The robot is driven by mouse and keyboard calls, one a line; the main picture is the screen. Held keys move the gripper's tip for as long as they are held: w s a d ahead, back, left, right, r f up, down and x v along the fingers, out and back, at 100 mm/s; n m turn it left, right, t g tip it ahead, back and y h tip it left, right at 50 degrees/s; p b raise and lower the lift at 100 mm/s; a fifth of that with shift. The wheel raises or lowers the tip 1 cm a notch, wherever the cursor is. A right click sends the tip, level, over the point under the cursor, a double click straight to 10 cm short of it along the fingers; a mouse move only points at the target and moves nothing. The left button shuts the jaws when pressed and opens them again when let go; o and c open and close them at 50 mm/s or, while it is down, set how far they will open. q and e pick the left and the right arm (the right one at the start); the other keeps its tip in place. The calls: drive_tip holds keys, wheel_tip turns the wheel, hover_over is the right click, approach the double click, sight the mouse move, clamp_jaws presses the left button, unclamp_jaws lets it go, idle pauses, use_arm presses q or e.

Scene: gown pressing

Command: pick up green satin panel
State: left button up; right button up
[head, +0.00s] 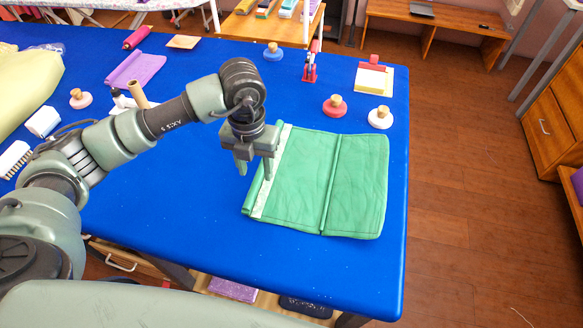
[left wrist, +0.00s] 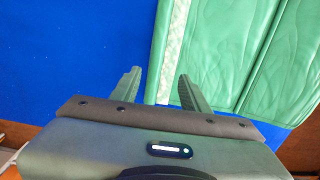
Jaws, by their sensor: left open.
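The green satin panel (head: 357,185) lies flat on the blue table, with a pale strip along its left edge and a seam down its middle. My left gripper (head: 254,172) is open above the panel's left edge, pointing down. In the left wrist view the panel (left wrist: 225,45) fills the upper right. There the left gripper's fingers (left wrist: 157,85) are apart, one over the blue cloth and one by the pale strip. I cannot tell whether the fingers touch the panel. My right gripper is not in view.
The blue table (head: 200,240) is clear in front of the panel. Behind the panel are a red round weight (head: 335,107), a white one (head: 380,118) and a red clamp-like tool (head: 310,68). A purple folded cloth (head: 135,68) lies at the back left.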

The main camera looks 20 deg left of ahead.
sight(254, 185)
use_arm(q)
drive_tip(key=shift+s+a+f, duration=0.1)
drive_tip(key=shift+s+f, duration=0.1)
drive_tip(key=shift+f, duration=0.25)
drive_tip(key=f, duration=0.1)
drive_tip(key=f+p, duration=0.1)
drive_tip(key=f, duration=0.1)
drive_tip(key=shift+s+a+f, duration=0.2)
drive_tip(key=shift+a+f, duration=0.1)
drive_tip(key=shift+f+p, duration=0.3)
drive_tip(key=shift+f, duration=0.25)
drive_tip(key=shift+w, duration=0.1)
clamp_jaws()
